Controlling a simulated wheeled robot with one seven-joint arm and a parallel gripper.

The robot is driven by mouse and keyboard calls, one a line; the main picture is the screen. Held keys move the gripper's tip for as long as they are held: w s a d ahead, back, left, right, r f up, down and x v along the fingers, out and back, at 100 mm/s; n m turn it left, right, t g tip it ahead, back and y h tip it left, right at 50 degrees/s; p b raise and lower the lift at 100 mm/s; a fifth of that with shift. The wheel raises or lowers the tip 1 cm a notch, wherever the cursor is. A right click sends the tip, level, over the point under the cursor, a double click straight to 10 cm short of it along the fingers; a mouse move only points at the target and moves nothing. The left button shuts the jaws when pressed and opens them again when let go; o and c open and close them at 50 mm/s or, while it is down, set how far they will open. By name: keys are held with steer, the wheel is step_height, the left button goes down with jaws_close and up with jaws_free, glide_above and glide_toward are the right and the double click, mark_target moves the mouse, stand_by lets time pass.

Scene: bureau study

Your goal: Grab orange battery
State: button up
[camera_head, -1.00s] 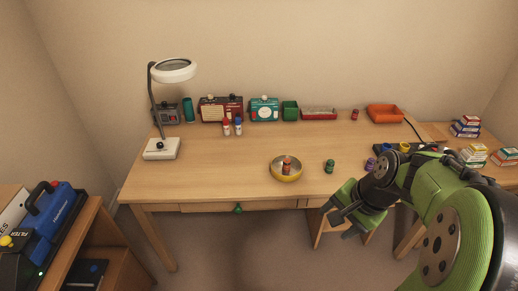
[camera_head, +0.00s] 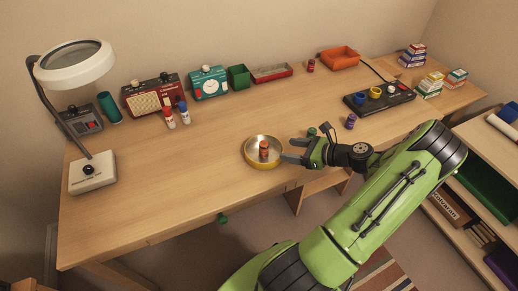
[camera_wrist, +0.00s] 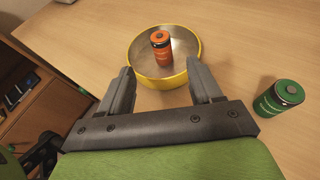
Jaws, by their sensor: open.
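The orange battery (camera_head: 263,150) stands upright inside a round, shallow, yellow-rimmed metal bowl (camera_head: 249,161) on the desk. In the wrist view the orange battery (camera_wrist: 161,46) is in the bowl (camera_wrist: 197,68), just beyond my fingertips. My gripper (camera_head: 288,150) is open and empty at the bowl's right side. In the wrist view my gripper (camera_wrist: 163,80) has its two fingers apart at the near rim of the bowl, with the battery ahead between their lines. Whether the fingers touch the rim cannot be told.
A green battery (camera_wrist: 280,96) stands on the desk right of the bowl. A purple battery (camera_head: 350,121) and a black charger-like tray (camera_head: 380,102) are farther right. A magnifier lamp (camera_head: 92,175) stands at left. Radios (camera_head: 153,96) and bins line the back. The desk left of the bowl is clear.

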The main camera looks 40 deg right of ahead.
mark_target(264, 147)
steer(key=b+x, duration=0.3)
steer(key=x, duration=0.8)
steer(key=shift+w+f, duration=0.1)
steer(key=shift+f, duration=0.1)
steer(key=shift+r, duration=0.1)
